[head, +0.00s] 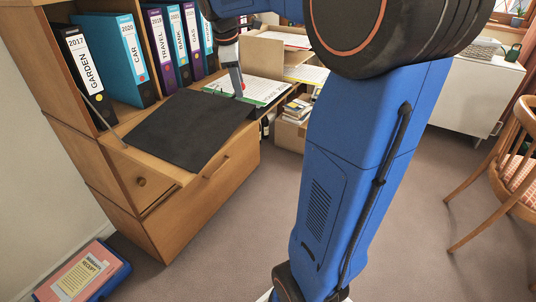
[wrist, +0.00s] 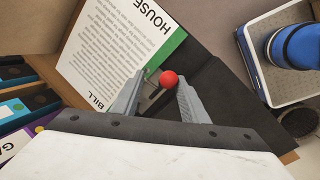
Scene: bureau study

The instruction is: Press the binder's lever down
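An open binder lies on the fold-down desk, with a white and green HOUSE BILL page (head: 262,91) showing. The page fills the upper left of the wrist view (wrist: 115,55). A red round knob (wrist: 169,79) on a thin metal lever (wrist: 154,93) stands at the page's edge. My gripper (wrist: 161,79) is open, its two grey fingers apart on either side of the knob. The knob sits nearer the right finger; I cannot tell whether they touch. In the head view my gripper (head: 238,90) is low over the page, and only a little red shows beside it.
Several upright binders (head: 122,60) stand on the shelf behind. A box with books (head: 293,115) is below right.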

